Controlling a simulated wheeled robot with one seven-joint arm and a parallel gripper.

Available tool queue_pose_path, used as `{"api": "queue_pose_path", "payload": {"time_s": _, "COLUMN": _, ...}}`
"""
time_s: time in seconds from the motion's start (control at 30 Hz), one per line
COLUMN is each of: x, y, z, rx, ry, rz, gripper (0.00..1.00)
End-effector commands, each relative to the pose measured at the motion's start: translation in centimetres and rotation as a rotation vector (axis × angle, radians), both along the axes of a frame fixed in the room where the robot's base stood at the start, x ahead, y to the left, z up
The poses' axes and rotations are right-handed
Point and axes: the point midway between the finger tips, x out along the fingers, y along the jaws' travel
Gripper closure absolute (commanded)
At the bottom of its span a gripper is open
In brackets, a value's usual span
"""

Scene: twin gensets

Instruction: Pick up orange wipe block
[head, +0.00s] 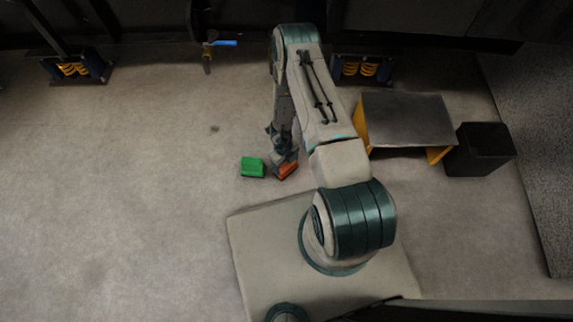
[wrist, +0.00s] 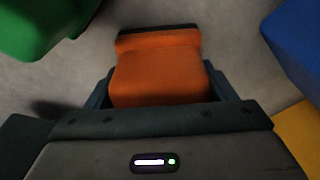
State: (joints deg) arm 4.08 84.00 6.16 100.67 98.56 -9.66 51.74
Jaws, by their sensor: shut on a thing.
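The orange wipe block (head: 287,170) is at floor level in the head view, partly hidden by my gripper (head: 281,157). In the wrist view the orange wipe block (wrist: 158,68) fills the middle, with a dark strip along its far edge. My gripper (wrist: 165,92) is shut on it, one finger at each side. Whether the block touches the floor or hangs just above it I cannot tell.
A green block (head: 252,167) lies close to the left, also in the wrist view (wrist: 38,25). A blue thing (wrist: 298,42) is at the right there. A metal-topped yellow stand (head: 408,118) and a black bin (head: 480,149) stand right. The left floor is clear.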

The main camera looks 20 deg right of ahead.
Motion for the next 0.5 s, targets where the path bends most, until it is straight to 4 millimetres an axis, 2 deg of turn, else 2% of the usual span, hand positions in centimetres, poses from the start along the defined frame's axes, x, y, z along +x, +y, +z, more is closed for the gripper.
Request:
{"api": "queue_pose_path", "payload": {"time_s": 0.27, "x": 0.0, "y": 0.0, "z": 0.4, "rx": 0.0, "ry": 0.0, "rz": 0.0, "gripper": 0.53}}
{"api": "queue_pose_path", "payload": {"time_s": 0.5, "x": 0.0, "y": 0.0, "z": 2.5, "rx": 0.0, "ry": -0.001, "rz": -0.001, "gripper": 0.53}}
